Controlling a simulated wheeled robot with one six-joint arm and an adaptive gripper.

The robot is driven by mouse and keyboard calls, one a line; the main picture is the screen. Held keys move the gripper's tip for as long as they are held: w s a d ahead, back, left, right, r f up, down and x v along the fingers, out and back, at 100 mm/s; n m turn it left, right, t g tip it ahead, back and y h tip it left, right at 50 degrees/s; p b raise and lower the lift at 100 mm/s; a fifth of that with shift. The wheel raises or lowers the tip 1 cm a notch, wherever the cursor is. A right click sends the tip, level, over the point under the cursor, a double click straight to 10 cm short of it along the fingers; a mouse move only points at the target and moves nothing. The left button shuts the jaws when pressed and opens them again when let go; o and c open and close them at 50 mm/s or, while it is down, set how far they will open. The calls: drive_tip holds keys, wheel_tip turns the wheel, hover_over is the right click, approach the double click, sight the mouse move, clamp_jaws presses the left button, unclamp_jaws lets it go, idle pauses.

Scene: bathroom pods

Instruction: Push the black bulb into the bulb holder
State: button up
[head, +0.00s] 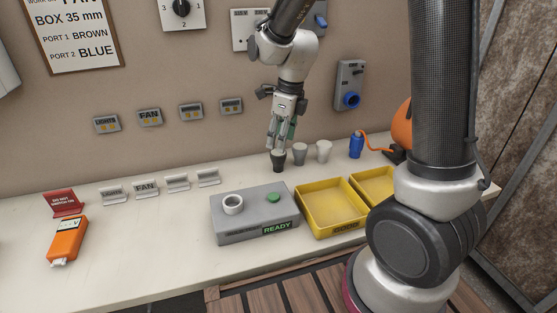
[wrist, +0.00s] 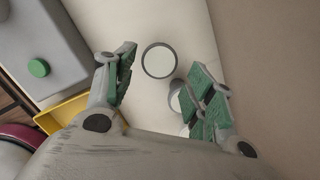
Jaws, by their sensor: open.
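The black bulb (head: 279,162) stands upright on the counter, the leftmost in a row of bulbs. My gripper (head: 280,146) is open and pointing down, just above it. In the wrist view, a pale round top with a dark rim, which looks like the black bulb (wrist: 160,61), shows between the spread fingertips (wrist: 163,66). Whether a finger touches it I cannot tell. The bulb holder (head: 233,204) looks to be the white ring on top of the grey box marked READY (head: 255,222), to the front left of my gripper. The ring looks empty.
A grey bulb (head: 299,153) and a paler bulb (head: 323,151) stand close to the right of the black one. Yellow trays (head: 331,207) lie right of the box. A green button (head: 273,197) is beside the ring. An orange meter (head: 67,241) lies at left.

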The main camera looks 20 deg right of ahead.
sight(278, 155)
drive_tip(key=f, duration=0.6)
drive_tip(key=shift+w+a+f, duration=0.15)
drive_tip(key=shift+w+a, duration=0.1)
drive_tip(key=shift+a, duration=0.15)
drive_tip(key=c, duration=0.8)
